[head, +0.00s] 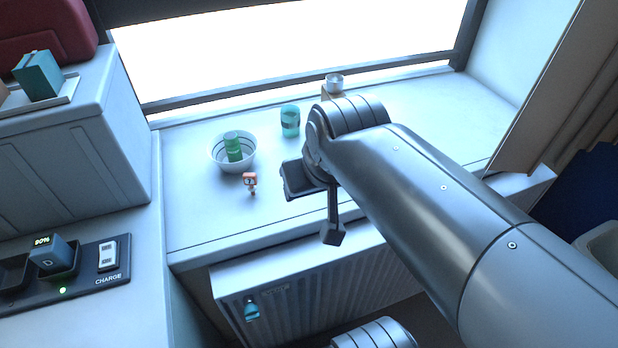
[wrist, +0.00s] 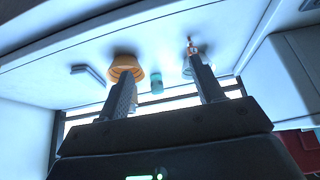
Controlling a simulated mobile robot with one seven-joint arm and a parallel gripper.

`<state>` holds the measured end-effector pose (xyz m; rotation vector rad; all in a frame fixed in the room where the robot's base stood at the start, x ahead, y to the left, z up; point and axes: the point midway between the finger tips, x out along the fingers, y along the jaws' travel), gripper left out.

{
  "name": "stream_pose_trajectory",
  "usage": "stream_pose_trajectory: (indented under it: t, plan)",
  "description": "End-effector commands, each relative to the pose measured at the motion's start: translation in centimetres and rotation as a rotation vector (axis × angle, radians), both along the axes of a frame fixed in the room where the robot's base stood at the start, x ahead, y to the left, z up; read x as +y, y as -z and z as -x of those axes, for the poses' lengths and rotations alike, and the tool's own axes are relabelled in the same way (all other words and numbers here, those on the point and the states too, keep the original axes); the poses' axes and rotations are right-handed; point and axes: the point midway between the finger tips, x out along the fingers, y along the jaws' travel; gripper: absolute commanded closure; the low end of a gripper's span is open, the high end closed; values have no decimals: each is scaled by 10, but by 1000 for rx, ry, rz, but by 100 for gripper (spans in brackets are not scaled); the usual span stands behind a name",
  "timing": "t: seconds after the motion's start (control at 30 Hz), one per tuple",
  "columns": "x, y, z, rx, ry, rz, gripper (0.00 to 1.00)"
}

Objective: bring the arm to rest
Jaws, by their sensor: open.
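My arm reaches in from the lower right of the head view and ends over the front part of the white window sill (head: 210,215). My gripper (head: 318,208) is open, its fingers apart and nothing seen between them. In the wrist view my gripper (wrist: 163,75) shows two dark, spread fingers, with the sill's things beyond them. The gripper is to the right of a small orange-and-white figure (head: 250,181) and apart from it. My forearm hides part of the sill behind it.
The wrist view shows an orange bowl (wrist: 127,66). A radiator (head: 310,292) is below; a charger (head: 90,262) is left.

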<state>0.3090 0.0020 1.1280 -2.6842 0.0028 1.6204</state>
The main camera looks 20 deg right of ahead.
Motion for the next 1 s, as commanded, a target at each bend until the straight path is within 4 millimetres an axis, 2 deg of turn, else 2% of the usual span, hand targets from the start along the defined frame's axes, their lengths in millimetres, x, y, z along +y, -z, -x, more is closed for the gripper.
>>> stream_pose_trajectory:
  t: [0.1,0.2,1.0]
  plan:
    - [-2,5,15,-7,-3,4,39]
    - [-2,7,19,-7,-4,5,39]
    - [-2,7,19,-7,-4,5,39]
